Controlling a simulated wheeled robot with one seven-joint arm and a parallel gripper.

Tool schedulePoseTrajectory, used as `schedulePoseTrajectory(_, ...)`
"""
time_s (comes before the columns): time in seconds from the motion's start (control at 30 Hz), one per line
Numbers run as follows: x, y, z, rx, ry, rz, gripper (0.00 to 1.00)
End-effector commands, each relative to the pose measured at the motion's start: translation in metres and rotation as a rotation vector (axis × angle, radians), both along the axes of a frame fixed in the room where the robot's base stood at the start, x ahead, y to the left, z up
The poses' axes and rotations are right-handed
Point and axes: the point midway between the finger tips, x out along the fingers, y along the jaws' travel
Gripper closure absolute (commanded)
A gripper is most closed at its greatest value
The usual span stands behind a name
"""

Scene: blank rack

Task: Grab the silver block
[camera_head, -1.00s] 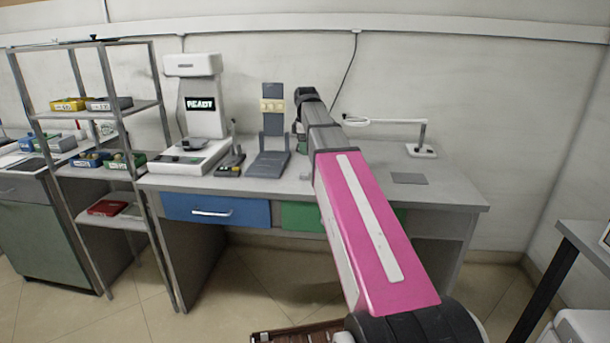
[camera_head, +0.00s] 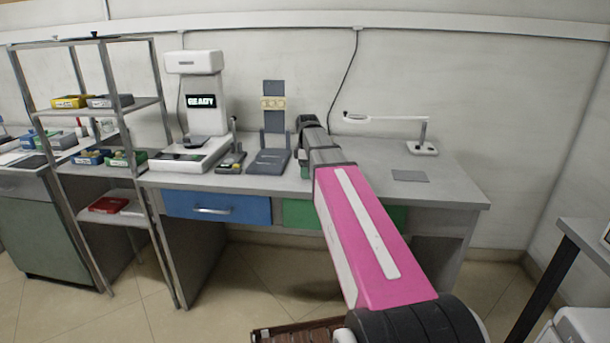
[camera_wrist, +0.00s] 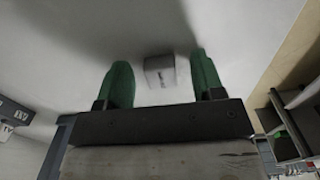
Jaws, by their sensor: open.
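A small silver-grey block (camera_wrist: 159,70) shows in the wrist view on a pale surface. It lies between the two green fingers of my gripper (camera_wrist: 160,60), with a visible gap on each side. My gripper is open, and neither finger appears to touch the block. In the head view, my gripper (camera_head: 304,168) is low over the desk, mostly hidden behind my arm. The block cannot be made out in the head view.
The grey desk (camera_head: 450,190) holds a white machine reading READY (camera_head: 201,103), a grey stand (camera_head: 273,125) and a white lamp (camera_head: 422,147). A metal shelf rack (camera_head: 118,103) with small bins stands left. The desk's right part is mostly clear.

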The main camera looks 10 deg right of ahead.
Motion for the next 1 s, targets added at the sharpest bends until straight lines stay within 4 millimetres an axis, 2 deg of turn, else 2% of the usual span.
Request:
schedulePoseTrajectory(0.17,0.000,0.000,-0.001,0.000,0.000,0.000,0.38)
schedulePoseTrajectory(0.2,0.000,0.000,-0.001,0.000,-0.001,0.000,0.42)
schedulePoseTrajectory(0.37,0.000,0.000,0.000,0.000,-0.001,0.000,0.94)
schedulePoseTrajectory(0.77,0.000,0.000,0.002,0.000,-0.001,0.000,0.95)
schedulePoseTrajectory(1.0,0.001,0.000,0.023,0.000,-0.002,0.000,0.95)
